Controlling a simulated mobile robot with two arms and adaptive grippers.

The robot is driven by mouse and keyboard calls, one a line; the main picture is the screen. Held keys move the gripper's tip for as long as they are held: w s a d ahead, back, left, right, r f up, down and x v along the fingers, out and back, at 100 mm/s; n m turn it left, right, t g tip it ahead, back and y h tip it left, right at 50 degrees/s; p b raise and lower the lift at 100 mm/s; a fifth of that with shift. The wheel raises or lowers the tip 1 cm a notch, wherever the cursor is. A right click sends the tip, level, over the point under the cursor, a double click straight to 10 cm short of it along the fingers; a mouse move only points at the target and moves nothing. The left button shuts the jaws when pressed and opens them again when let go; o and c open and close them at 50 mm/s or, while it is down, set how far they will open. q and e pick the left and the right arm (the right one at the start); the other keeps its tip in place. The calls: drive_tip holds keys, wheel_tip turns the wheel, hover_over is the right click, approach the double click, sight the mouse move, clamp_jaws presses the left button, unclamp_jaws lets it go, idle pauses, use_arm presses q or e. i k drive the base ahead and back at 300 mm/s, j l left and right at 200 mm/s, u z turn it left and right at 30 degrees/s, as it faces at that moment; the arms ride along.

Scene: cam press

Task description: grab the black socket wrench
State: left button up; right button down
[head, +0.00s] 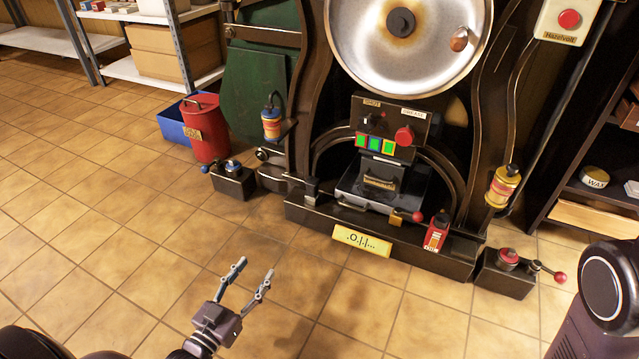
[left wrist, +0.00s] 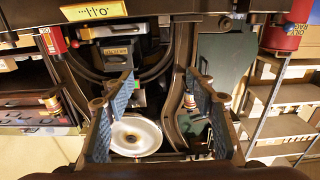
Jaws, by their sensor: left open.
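I cannot make out a black socket wrench for certain in either view. My left gripper (head: 257,267) is open and empty over the tiled floor, in front of the press and left of its yellow label plate (head: 361,241). Its two spread fingers also frame the left wrist view (left wrist: 160,80), with nothing between them. That view shows the press upside down, with its big metal disc (left wrist: 136,136) low in the picture. My right gripper is not in view.
The dark cam press (head: 300,212) fills the middle. A pedal block (head: 232,182) stands at its left and a red-knobbed lever box (head: 505,278) at its right. A red can (head: 206,130) and blue bin (head: 172,122) stand left. The left floor is clear.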

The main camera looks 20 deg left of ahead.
sight(313, 198)
drive_tip(key=i, duration=0.95)
